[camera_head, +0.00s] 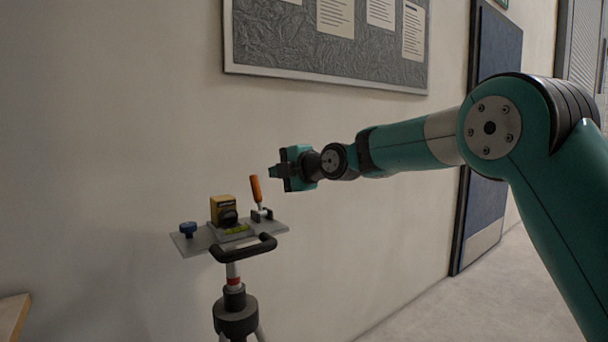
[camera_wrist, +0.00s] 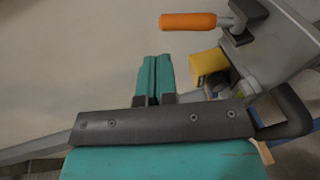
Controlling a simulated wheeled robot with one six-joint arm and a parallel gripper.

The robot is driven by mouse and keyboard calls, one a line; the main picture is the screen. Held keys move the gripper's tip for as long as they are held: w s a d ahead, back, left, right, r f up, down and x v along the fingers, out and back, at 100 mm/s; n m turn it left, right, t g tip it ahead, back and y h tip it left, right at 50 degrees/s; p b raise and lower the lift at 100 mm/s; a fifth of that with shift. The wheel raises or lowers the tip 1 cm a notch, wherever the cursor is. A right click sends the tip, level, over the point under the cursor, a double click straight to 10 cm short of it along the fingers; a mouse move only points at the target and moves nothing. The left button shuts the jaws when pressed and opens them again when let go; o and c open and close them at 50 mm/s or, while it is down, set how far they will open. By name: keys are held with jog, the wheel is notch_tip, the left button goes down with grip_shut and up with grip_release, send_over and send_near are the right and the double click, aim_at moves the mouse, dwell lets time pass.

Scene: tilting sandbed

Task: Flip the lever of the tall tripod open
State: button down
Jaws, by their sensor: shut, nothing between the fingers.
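The tall tripod (camera_head: 236,312) stands in front of the wall and carries a grey plate (camera_head: 190,243). The lever has an orange handle (camera_head: 256,189) that stands nearly upright from a clamp (camera_head: 262,214) at the plate's right side. In the wrist view the orange handle (camera_wrist: 188,21) lies across the top, with the clamp (camera_wrist: 243,15) at its right end. My gripper (camera_head: 274,171) is shut and empty, a little above and to the right of the handle in the head view. In the wrist view its teal fingers (camera_wrist: 155,76) are together, apart from the handle.
A notice board (camera_head: 330,75) hangs on the wall behind. A wooden edge (camera_head: 13,315) shows at lower left. Floor at right is clear.

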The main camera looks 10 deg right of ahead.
jog(key=r+v, duration=0.1)
jog(key=v, duration=0.6)
jog(key=shift+d+r+b, duration=0.25)
jog(key=shift+d+b, duration=0.1)
jog(key=shift+b, duration=0.1)
jog(key=s+d+f+m+g+h, duration=0.15)
jog(key=s+f+m+g, duration=0.35)
jog(key=s, duration=0.9)
jog(key=s+f+m+g+h, duration=0.25)
jog(key=s+f+m, duration=0.5)
jog(key=s, duration=0.55)
jog(key=s+d+f+m+g+h, duration=0.1)
jog(key=s+f+m+g, duration=0.4)
jog(key=s, duration=0.9)
notch_tip(320, 180, up, 13)
jog(key=p, duration=1.4)
jog(key=shift+s+f, duration=0.2)
jog(key=shift+s, duration=0.05)
